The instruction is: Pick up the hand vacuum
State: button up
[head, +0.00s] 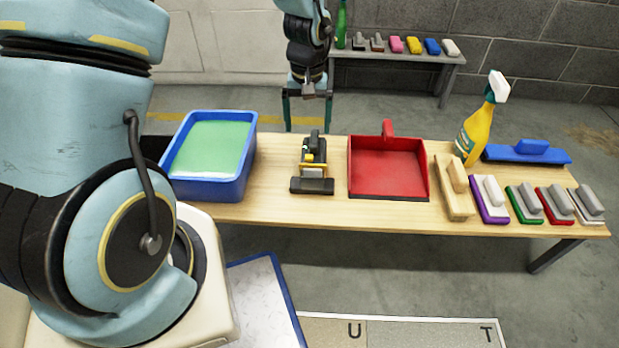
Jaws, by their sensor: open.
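The hand vacuum (313,168) lies on the wooden table between the blue tub and the red dustpan. It is dark grey and black with a yellow part, and its wide dark head faces the near edge. My gripper (308,112) hangs beyond the table's far edge, above and behind the hand vacuum. Its two teal fingers are spread apart with nothing between them. It appears apart from the vacuum.
A blue tub (208,188) with green liquid stands left, a red dustpan (388,172) right. Further right are a yellow spray bottle (476,134), a blue squeegee-like tool (527,153) and several brushes or pads. A grey bench (395,57) stands behind.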

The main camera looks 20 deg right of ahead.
aim_at(314, 155)
jog(key=shift+s+d+f+b, duration=0.15)
jog(key=shift+d+f, duration=0.15)
jog(key=shift+f, duration=0.35)
jog(key=shift+d+f+b, duration=0.15)
jog(key=shift+d+f, duration=0.15)
jog(key=shift+f, duration=0.3)
notch_tip(314, 155, down, 4)
jog(key=shift+f+b, duration=0.2)
jog(key=shift+b, duration=0.45)
jog(key=shift+w+d+f+b, duration=0.15)
jog(key=shift+f+b, duration=0.45)
jog(key=shift+f, duration=0.95)
jog(key=shift+w+d+f+b, duration=0.1)
jog(key=shift+f+b, duration=0.5)
jog(key=shift+f, duration=0.9)
jog(key=shift+c, duration=0.2)
jog(key=shift+r, duration=0.1)
grip_shut()
